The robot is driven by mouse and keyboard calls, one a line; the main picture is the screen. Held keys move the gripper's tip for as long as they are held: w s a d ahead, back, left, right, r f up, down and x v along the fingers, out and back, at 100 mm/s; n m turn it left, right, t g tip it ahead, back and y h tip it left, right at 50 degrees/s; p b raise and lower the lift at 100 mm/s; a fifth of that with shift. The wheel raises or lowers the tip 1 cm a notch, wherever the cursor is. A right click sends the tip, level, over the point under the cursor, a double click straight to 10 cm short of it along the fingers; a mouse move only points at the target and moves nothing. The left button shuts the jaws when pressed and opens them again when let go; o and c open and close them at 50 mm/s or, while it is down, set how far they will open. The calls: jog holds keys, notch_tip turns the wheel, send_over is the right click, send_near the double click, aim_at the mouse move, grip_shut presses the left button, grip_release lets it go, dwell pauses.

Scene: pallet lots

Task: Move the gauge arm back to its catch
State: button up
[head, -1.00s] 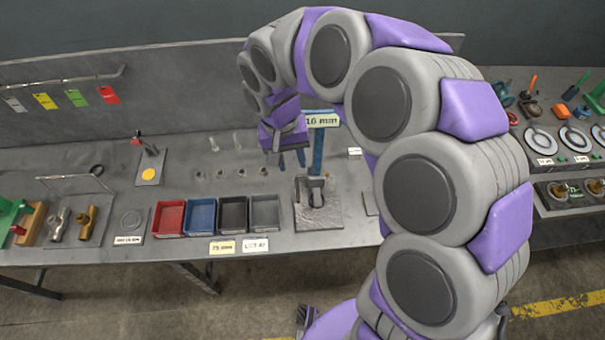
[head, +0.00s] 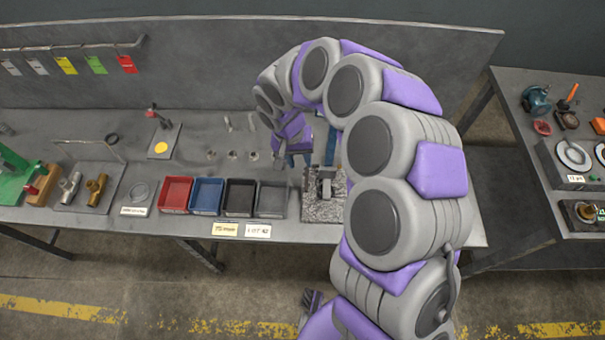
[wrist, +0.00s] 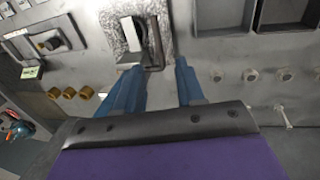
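The gauge (head: 326,182) stands on a speckled stone plate (head: 311,209) right of the small bins on the bench. In the wrist view the gauge's pale body (wrist: 130,32) and its dark narrow arm (wrist: 157,48) lie near the top. I cannot tell where the catch is. My gripper (head: 298,161) is just above and behind the gauge. In the wrist view my gripper (wrist: 158,66) has its two blue fingers spread, with nothing held between them. The dark arm's lower end shows near the gap between the fingertips, apparently untouched.
Red (head: 175,194), blue (head: 207,195), black (head: 239,196) and grey (head: 271,198) bins stand left of the plate. A second bench (head: 555,165) with dials is at right. A back panel (head: 220,65) closes the rear.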

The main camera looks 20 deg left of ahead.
aim_at(307, 178)
jog(key=d+f, duration=0.2)
jog(key=f, duration=0.1)
jog(key=shift+f+b, duration=0.25)
jog(key=shift+b, duration=0.05)
jog(key=f, duration=0.2)
jog(key=a+f, duration=0.1)
jog(key=f, duration=0.1)
jog(key=shift+w+b, duration=0.2)
jog(key=shift+b, duration=0.1)
jog(key=shift+d+f, duration=0.1)
jog(key=shift+d, duration=0.6)
jog(key=shift+c, duration=1.3)
jog(key=shift+a, duration=0.6)
grip_shut()
jog(key=shift+d, duration=0.25)
